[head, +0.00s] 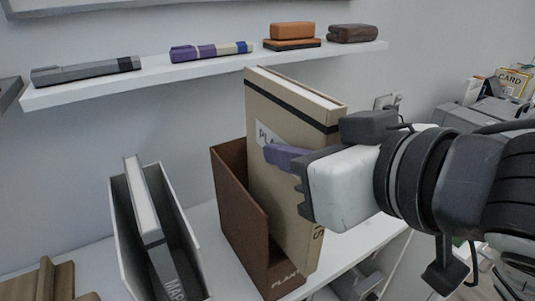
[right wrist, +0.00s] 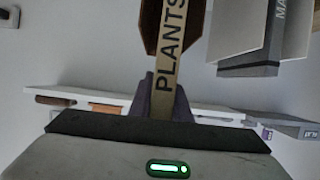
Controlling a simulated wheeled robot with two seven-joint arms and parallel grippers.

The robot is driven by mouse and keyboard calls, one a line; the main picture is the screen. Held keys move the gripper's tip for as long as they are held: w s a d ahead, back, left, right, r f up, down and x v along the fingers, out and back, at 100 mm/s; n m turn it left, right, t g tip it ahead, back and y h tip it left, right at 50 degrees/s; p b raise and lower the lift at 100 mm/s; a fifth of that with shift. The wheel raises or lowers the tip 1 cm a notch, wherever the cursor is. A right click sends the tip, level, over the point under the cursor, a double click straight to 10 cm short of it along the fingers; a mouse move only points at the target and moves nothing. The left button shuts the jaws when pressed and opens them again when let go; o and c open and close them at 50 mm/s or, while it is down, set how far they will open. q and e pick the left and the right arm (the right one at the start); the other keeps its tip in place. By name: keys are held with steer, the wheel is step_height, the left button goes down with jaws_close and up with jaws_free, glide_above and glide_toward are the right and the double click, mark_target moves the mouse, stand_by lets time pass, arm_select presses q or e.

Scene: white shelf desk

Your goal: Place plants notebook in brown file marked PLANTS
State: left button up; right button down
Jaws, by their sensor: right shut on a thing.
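The plants notebook (head: 282,205) is a thick tan book with a dark band, held upright and slightly tilted, its lower part at the opening of the brown file (head: 232,200) marked PLANTS. My right gripper (head: 285,158) is shut on the notebook, with a purple fingertip across its label. In the right wrist view the notebook's spine (right wrist: 170,50) reads PLANTS between the purple fingers (right wrist: 165,100), and the brown file (right wrist: 196,30) shows behind it. Whether the notebook's bottom touches the file's floor is hidden. My left gripper is not in view.
A white file (head: 125,235) holding a grey notebook (head: 150,225) stands to the left on the white desk. A wall shelf (head: 210,70) above carries several small cases. Brown wooden pieces (head: 45,282) lie at the lower left. Boxes (head: 515,80) stand at the far right.

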steer(key=p, duration=0.2)
glide_above(264, 197)
steer(key=w, duration=0.1)
steer(key=shift+w, duration=0.2)
step_height(264, 197, down, 6)
steer(key=shift+r+b, duration=0.15)
steer(key=shift+b, duration=0.5)
steer(key=shift+f, duration=0.3)
step_height(264, 197, down, 4)
steer(key=shift+f+b, duration=0.1)
steer(key=shift+b, duration=0.5)
steer(key=shift+f, duration=0.3)
steer(key=shift+w+f, duration=0.1)
steer(key=shift+f, duration=0.15)
steer(key=c, duration=1.9)
jaws_free()
steer(key=shift+f, duration=0.15)
steer(key=shift+c, duration=0.2)
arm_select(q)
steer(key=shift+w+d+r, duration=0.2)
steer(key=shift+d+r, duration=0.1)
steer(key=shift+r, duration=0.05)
